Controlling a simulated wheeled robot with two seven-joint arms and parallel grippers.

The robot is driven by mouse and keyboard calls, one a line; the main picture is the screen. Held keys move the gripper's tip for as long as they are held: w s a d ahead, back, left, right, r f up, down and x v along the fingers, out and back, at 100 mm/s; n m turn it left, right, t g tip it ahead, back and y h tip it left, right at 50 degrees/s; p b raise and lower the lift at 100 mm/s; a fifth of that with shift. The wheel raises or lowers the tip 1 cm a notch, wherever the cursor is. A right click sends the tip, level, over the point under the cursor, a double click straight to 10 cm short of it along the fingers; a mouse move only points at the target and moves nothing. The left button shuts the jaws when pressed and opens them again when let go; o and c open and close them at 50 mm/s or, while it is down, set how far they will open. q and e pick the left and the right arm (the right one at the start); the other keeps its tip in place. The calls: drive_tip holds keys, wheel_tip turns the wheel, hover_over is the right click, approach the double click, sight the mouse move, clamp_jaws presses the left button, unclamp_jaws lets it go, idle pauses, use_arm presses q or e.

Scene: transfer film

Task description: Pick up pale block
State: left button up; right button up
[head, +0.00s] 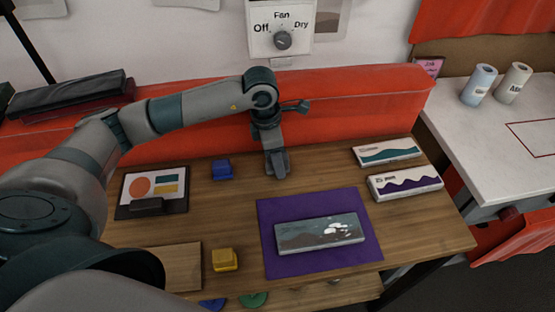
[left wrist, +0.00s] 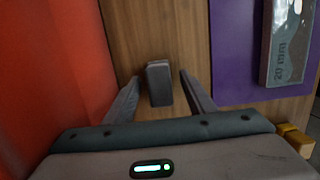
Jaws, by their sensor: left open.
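My left gripper (head: 277,166) points down at the wooden table, behind the purple mat and right of the blue block. In the left wrist view its two fingers stand apart. A grey block (left wrist: 159,83) sits between them, with a gap to each finger. It is the only block there that could be the pale one, though it looks mid-grey. In the head view the gripper hides it, or I cannot tell it from the fingers. My right gripper is not in view.
A blue block (head: 222,169) and a yellow block (head: 225,260) stand on the table (head: 420,222). Two white packs (head: 389,152) (head: 405,183) lie at right. A red padded barrier (head: 355,95) runs behind.

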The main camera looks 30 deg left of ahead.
use_arm(q)
drive_tip(key=shift+f, duration=0.2)
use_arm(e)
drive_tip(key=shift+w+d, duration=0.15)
use_arm(q)
drive_tip(key=c, duration=1.2)
drive_tip(key=shift+o, duration=0.2)
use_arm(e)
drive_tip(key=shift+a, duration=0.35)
use_arm(q)
drive_tip(key=shift+r, duration=0.1)
